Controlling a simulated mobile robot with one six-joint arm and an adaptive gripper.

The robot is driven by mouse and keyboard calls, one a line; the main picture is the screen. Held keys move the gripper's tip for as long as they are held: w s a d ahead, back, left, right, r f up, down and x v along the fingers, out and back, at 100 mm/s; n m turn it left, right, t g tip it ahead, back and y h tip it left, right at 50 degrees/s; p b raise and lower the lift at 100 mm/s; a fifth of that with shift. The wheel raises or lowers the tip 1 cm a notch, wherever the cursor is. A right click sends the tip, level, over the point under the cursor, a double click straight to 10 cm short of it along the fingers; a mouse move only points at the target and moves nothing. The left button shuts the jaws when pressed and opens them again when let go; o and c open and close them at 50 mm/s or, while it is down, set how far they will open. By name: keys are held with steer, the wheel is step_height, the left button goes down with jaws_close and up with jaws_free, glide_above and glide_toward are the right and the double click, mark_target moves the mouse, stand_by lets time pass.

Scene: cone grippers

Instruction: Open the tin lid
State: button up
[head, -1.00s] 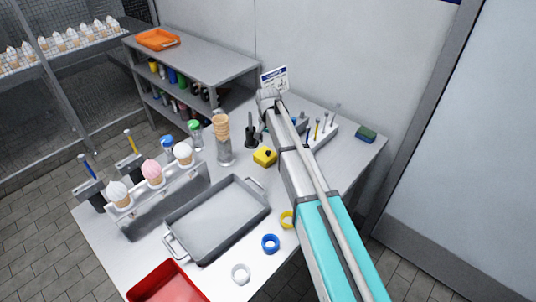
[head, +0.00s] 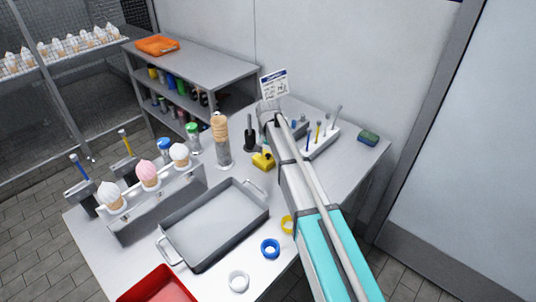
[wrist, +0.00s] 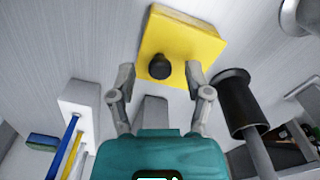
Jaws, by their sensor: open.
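A yellow square tin (head: 259,163) with a black knob stands on the table, left of my arm in the head view. In the wrist view the yellow tin (wrist: 188,38) is at the top middle, and its round black knob (wrist: 160,68) faces the camera. My gripper (wrist: 160,74) is open, with one finger on each side of the knob and clear gaps to it. The fingers are at the tin's near edge. No seam between lid and body can be made out. In the head view my arm hides most of the gripper.
A black cylindrical holder (wrist: 237,98) stands close to the right finger in the wrist view. A white rack with coloured sticks (head: 318,143) is right of my arm. A grey tray (head: 215,235), cone stand (head: 160,205) and coloured rings (head: 270,248) occupy the table front.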

jaws_close()
steer(key=shift+w+d, duration=0.1)
steer(key=shift+d, duration=0.05)
stand_by(0.4)
